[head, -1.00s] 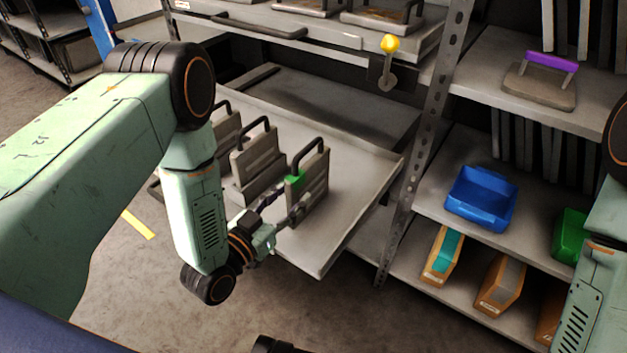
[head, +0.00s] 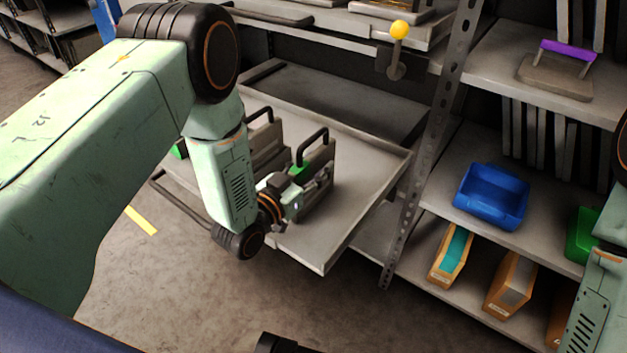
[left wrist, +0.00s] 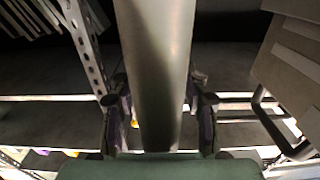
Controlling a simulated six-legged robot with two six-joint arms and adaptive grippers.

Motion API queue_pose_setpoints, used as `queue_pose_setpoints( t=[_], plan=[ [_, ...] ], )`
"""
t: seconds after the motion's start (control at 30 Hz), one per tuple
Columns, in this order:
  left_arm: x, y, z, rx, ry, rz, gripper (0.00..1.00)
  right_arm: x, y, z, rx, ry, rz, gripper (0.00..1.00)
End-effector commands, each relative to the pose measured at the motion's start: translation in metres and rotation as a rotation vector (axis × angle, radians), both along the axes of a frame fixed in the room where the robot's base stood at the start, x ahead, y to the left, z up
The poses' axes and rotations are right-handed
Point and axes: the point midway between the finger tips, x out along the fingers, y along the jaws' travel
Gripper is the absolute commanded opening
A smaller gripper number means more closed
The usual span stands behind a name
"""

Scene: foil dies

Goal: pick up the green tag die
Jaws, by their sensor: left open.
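The green tag die (head: 321,187) is a grey upright plate with a black loop handle and a green tag. It stands on the pulled-out shelf tray (head: 345,225), at the right end of a row of dies. My left gripper (head: 317,183) is at its near face, partly hiding it. In the left wrist view a broad grey bar (left wrist: 155,60), apparently the die's edge or handle, runs between the two open fingers of my left gripper (left wrist: 160,108). I cannot tell whether they touch it. My right gripper is out of view.
Another die (head: 268,150) stands just left, with more green (head: 180,149) partly hidden behind my arm. A perforated post (head: 440,125) rises right of the tray. The right shelves hold a blue bin (head: 491,196), a green bin (head: 582,235) and a purple-handled die (head: 555,76).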

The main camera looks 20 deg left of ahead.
Motion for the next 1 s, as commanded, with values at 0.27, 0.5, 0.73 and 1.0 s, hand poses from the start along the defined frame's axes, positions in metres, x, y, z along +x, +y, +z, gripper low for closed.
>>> queue_pose_setpoints(
  t=[0.27,0.5,0.73,1.0],
  plan=[
    [0.0002,-0.0002,0.0003,0.0,0.0,0.0,0.31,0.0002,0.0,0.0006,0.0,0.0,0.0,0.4],
    [0.0,0.0,0.0001,0.0,0.0,0.0,0.1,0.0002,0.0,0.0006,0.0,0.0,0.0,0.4],
    [-0.0001,0.0,0.0,0.0,0.001,0.0,0.0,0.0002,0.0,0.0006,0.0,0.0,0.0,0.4],
    [-0.0002,0.0001,-0.0001,0.0,0.001,0.0,0.0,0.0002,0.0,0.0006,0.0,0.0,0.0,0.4]
  ],
)
